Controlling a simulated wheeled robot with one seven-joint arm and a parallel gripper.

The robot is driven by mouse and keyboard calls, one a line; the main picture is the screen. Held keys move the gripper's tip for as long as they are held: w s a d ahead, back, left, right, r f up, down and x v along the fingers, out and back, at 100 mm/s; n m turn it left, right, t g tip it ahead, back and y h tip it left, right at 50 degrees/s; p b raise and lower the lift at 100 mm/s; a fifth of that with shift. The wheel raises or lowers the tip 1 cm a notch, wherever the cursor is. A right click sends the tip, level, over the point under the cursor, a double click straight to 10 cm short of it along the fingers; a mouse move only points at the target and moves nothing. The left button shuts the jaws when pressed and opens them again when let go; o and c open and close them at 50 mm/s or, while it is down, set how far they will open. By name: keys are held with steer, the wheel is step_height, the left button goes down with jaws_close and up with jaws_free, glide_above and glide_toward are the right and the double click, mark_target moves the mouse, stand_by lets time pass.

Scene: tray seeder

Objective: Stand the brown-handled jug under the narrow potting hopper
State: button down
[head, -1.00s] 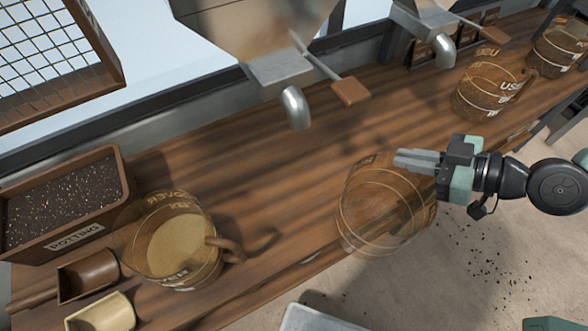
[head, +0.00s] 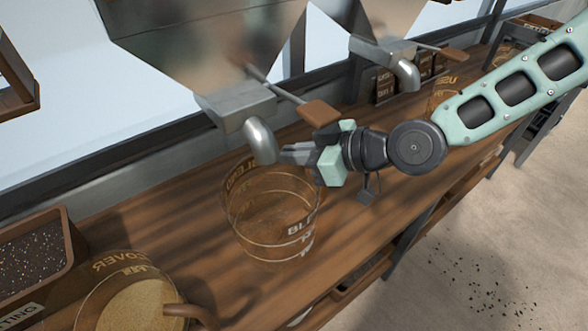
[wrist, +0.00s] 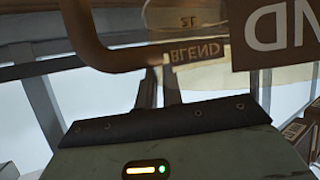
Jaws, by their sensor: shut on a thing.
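My gripper (head: 288,153) is shut on the brown handle (wrist: 108,45) of a clear amber jug (head: 272,222) with BLEND lettering. The handle shows in the wrist view, with the finger tips close to it; the arm hides it in the head view. The jug looks upright and empty, over the bench. I cannot tell whether its base touches the wood. The nearer steel hopper (head: 205,50) has a bent spout (head: 261,140) right above the jug's rim. A second hopper (head: 370,22) with its own spout (head: 406,74) hangs farther right. I cannot read which hopper is for potting.
Another jug (head: 92,290), holding tan material and with a brown handle, stands front left. A soil bin (head: 68,240) is behind it at the left. A further jug (head: 438,103) is partly hidden behind my arm. A lever with a brown paddle (head: 320,112) juts out above my gripper.

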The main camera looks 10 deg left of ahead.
mark_target(294, 169)
steer(key=shift+f+b, duration=1.35)
steer(key=shift+f, duration=0.5)
steer(key=shift+r, duration=0.1)
steer(key=c, duration=1.5)
jaws_free()
steer(key=shift+c, duration=0.2)
